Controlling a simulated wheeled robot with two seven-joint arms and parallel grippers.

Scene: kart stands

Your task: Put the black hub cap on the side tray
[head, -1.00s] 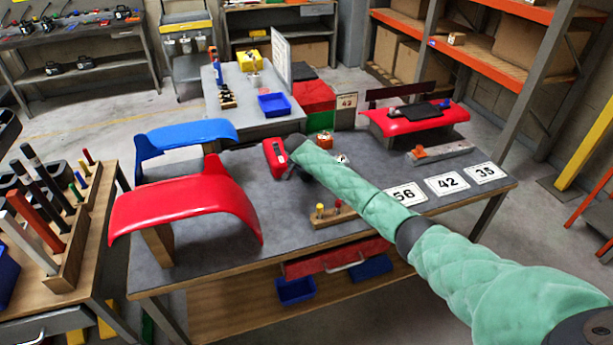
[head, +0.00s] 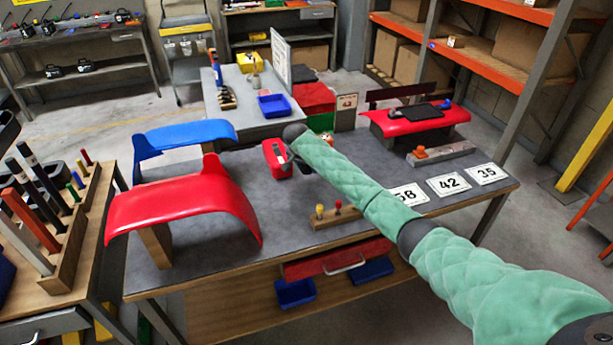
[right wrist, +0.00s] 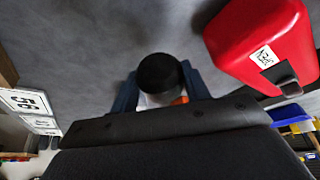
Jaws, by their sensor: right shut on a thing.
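My right gripper (right wrist: 160,92) is shut on a round black piece that looks like the black hub cap (right wrist: 159,71), seen between its blue fingers in the right wrist view. A bit of white and orange shows just behind the cap. In the head view my green-sleeved right arm reaches over the grey table (head: 240,170), and its gripper and the cap are mostly hidden by the arm. A grey tray-like strip (head: 452,152) with an orange piece lies at the table's right; I cannot tell if it is the side tray. My left gripper is not in view.
A red box (head: 275,157) stands close to the gripper; it also shows in the right wrist view (right wrist: 258,40). Red (head: 180,205) and blue (head: 185,133) fenders stand at the left. A wooden peg block (head: 335,216) and number cards (head: 447,184) lie near the front and right.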

